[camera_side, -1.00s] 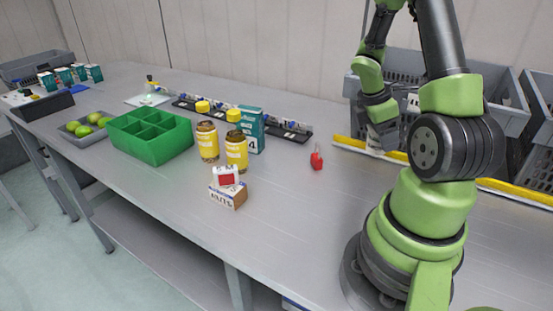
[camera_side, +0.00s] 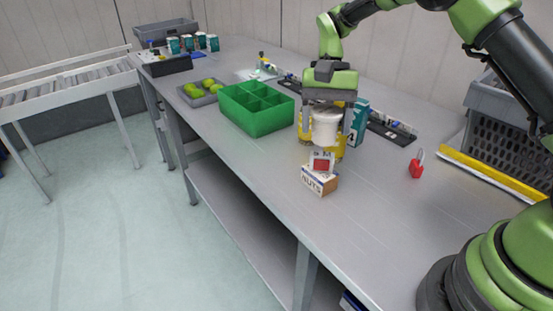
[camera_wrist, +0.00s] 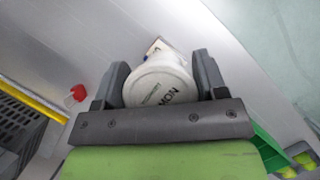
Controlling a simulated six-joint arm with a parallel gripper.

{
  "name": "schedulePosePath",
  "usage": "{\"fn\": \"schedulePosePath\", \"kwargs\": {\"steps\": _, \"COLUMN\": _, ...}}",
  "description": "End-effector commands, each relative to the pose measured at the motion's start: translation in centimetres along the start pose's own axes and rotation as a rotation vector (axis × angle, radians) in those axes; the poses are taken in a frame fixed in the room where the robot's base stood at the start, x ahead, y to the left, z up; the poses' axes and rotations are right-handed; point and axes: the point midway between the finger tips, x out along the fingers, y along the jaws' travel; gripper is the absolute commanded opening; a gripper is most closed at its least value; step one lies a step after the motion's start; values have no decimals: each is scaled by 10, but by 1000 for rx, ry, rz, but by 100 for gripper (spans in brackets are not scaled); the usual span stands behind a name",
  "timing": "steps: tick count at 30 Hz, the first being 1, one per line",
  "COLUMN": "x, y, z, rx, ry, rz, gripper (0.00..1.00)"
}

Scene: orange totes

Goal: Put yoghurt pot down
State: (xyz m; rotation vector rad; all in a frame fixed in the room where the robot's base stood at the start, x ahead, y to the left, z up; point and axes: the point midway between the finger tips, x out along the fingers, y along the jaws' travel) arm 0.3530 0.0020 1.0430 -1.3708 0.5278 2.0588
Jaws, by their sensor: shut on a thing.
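The yoghurt pot is a white tub (camera_side: 326,124) with a pale lid. My gripper (camera_side: 327,112) is shut on it, and it hangs above the table in front of the yellow jars in the side view. In the wrist view the pot (camera_wrist: 160,80) sits between the two dark fingers of my gripper (camera_wrist: 162,82), with dark lettering on its lid. I cannot tell how far its base is above the table (camera_side: 250,165).
A box marked NUTS (camera_side: 319,181) with a small red and white item (camera_side: 321,162) on top stands just in front. Yellow jars (camera_side: 305,122) and a teal carton (camera_side: 358,122) are close behind. A green divided bin (camera_side: 258,125) is left; a red padlock (camera_side: 417,165) is right.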

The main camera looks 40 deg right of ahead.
Motion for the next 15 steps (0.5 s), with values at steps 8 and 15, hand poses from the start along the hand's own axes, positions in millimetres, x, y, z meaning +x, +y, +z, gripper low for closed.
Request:
{"fn": "schedulePosePath", "kwargs": {"steps": 8, "x": -2, "y": -47, "z": -51, "rx": 656, "ry": 3, "rz": -276, "gripper": 38}}
{"fn": "schedulePosePath", "kwargs": {"steps": 15, "x": -5, "y": -75, "z": -86, "rx": 1150, "ry": 6, "rz": -483, "gripper": 38}}
